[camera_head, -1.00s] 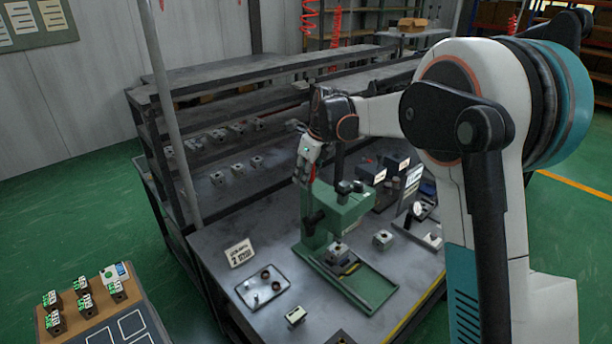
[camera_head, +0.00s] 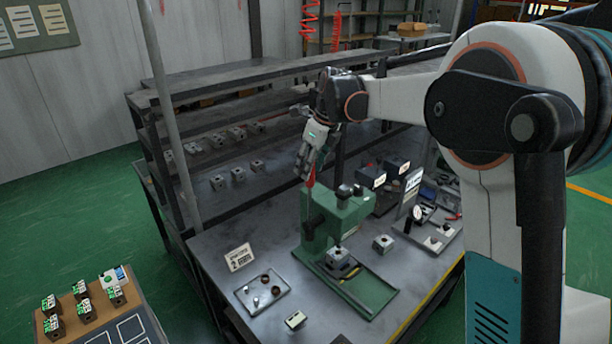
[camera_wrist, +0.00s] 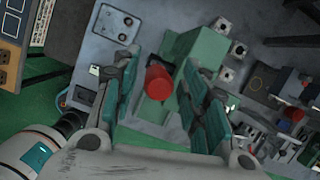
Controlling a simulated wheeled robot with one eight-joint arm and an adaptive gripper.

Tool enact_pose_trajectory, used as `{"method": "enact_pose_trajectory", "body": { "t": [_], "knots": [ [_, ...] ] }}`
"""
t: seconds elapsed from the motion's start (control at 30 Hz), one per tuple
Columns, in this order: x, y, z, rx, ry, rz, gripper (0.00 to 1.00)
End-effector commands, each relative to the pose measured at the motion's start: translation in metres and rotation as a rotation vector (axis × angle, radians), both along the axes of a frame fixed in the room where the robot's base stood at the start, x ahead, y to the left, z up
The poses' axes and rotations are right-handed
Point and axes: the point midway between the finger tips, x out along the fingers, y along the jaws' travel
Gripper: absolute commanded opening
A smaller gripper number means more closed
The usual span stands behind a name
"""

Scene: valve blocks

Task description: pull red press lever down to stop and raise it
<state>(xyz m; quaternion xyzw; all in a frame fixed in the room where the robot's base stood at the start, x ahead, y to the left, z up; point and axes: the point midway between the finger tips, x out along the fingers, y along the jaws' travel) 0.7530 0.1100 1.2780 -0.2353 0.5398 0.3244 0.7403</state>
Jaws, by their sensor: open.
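The green press (camera_head: 343,222) stands on the grey bench, with a metal block (camera_head: 337,256) under its ram. Its lever rises at the press's left side and ends in a red grip (camera_head: 311,176). My gripper (camera_head: 312,168) is at the top of the lever, pointing down. In the wrist view the red grip (camera_wrist: 158,82) lies between the two open teal-padded fingers (camera_wrist: 160,95). I cannot tell whether a finger touches it. The lever's lower part is mostly hidden by the grip in the wrist view.
A tray with small parts (camera_head: 262,291) and a label card (camera_head: 238,257) lie left of the press. A loose block (camera_head: 383,243) and dark bins (camera_head: 371,174) are at its right. Shelves with several blocks (camera_head: 238,174) stand behind. A board with green-topped blocks (camera_head: 98,318) is at lower left.

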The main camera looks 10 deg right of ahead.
Motion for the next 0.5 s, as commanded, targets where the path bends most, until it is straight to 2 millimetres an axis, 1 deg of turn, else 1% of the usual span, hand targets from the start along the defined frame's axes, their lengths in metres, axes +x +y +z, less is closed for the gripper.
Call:
{"method": "enact_pose_trajectory", "body": {
  "t": [0.03,0.2,0.33,0.5],
  "knots": [
    [-0.003,-0.003,0.011,0.0,0.0,-0.001,0.41],
    [-0.009,-0.009,0.039,0.0,0.0,-0.001,0.41],
    [-0.011,-0.013,0.052,0.0,0.0,-0.001,0.41],
    [-0.013,-0.014,0.059,0.001,0.0,-0.001,0.41]
  ]
}}
